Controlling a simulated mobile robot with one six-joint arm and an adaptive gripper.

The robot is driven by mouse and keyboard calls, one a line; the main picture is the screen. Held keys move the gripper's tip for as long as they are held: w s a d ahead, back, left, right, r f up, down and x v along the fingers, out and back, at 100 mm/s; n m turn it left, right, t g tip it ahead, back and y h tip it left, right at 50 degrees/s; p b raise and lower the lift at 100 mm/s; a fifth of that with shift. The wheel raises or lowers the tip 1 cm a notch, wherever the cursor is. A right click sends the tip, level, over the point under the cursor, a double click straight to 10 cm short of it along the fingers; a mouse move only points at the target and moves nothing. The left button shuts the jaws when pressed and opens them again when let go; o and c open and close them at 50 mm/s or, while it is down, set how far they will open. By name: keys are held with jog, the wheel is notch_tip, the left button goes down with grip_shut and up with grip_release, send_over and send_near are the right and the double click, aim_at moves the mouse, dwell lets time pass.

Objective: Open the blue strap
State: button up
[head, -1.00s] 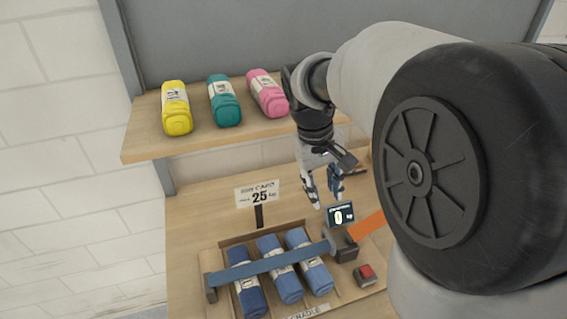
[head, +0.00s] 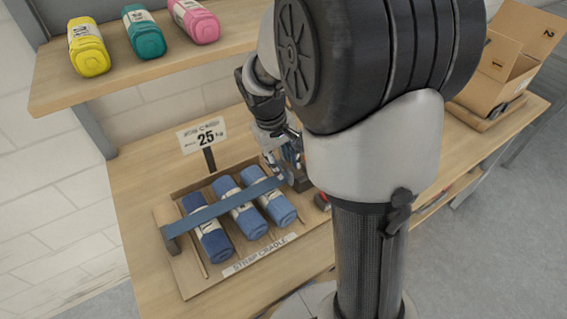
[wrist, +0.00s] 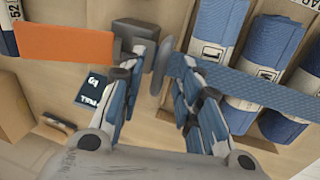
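The blue strap (head: 192,218) runs across three blue rolled bundles (head: 245,213) in the wooden strap cradle (head: 185,285). It also crosses the right of the wrist view (wrist: 268,93). Its right end meets a dark grey buckle block (wrist: 138,70) with a rounded grey tab (wrist: 162,66). My gripper (head: 280,160) is low at the strap's right end, partly hidden by my arm in the head view. In the wrist view my gripper (wrist: 161,60) is open, its fingers apart on either side of the tab. I cannot tell whether they touch it.
An orange strip (wrist: 65,43) and a small display (wrist: 91,88) sit beside the buckle. A red button (head: 321,201) is right of the cradle. A sign (head: 203,137) stands behind it. A shelf (head: 115,88) holds yellow, teal and pink rolls. A cardboard box (head: 488,80) stands right.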

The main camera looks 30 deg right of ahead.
jog(key=shift+c, duration=0.5)
grip_shut()
dwell(0.3)
